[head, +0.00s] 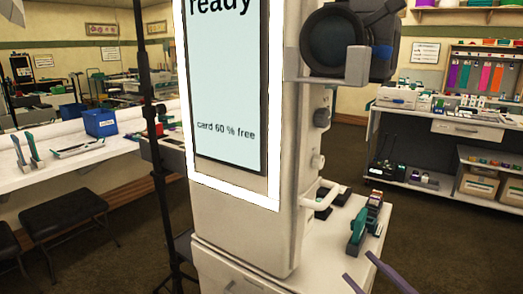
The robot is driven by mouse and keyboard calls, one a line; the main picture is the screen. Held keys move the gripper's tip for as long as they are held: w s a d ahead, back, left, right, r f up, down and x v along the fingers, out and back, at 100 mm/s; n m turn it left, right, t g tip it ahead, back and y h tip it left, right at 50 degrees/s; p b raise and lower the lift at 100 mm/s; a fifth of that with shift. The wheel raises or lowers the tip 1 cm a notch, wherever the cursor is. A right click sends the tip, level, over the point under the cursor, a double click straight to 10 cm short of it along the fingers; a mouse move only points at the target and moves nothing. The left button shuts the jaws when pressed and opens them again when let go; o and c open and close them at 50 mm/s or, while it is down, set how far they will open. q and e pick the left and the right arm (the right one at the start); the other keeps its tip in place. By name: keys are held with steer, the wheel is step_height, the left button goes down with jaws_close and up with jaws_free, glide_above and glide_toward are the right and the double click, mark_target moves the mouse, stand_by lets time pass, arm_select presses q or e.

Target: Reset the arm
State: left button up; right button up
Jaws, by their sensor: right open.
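My right gripper (357,265) shows at the bottom right as two slim purple fingers, spread apart with nothing between them. Its tips are over or in front of a small white side table (343,247); I cannot tell whether they touch it. A green and dark device (357,231) stands on that table just beyond the tips. The rest of my right arm is out of the picture. My left gripper is not in view.
A tall white booth (240,222) with a lit screen (228,90) fills the middle, beside the side table. A camera (345,42) juts out above. A black stand (152,120) rises at left. A white counter (75,165) and shelves (440,145) stand farther back.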

steer(key=s+f+m+g+h, duration=0.1)
steer(key=s+f+m+h, duration=0.15)
steer(key=f, duration=0.45)
steer(key=s+f+m+h, duration=0.2)
steer(key=f+m+h, duration=0.2)
steer(key=f, duration=0.2)
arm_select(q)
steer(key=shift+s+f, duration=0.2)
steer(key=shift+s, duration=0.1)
arm_select(e)
steer(key=s+a+f+m+g+h, duration=0.1)
steer(key=s+f+g, duration=0.3)
steer(key=s+f, duration=0.4)
steer(key=s+a+f+m+g+h, duration=0.1)
steer(key=s+a+f+m+g, duration=0.2)
steer(key=s+f, duration=0.6)
steer(key=shift+s+a+f+m+g, duration=0.25)
steer(key=shift+s+a+m+g, duration=0.2)
steer(key=shift+s+a, duration=0.25)
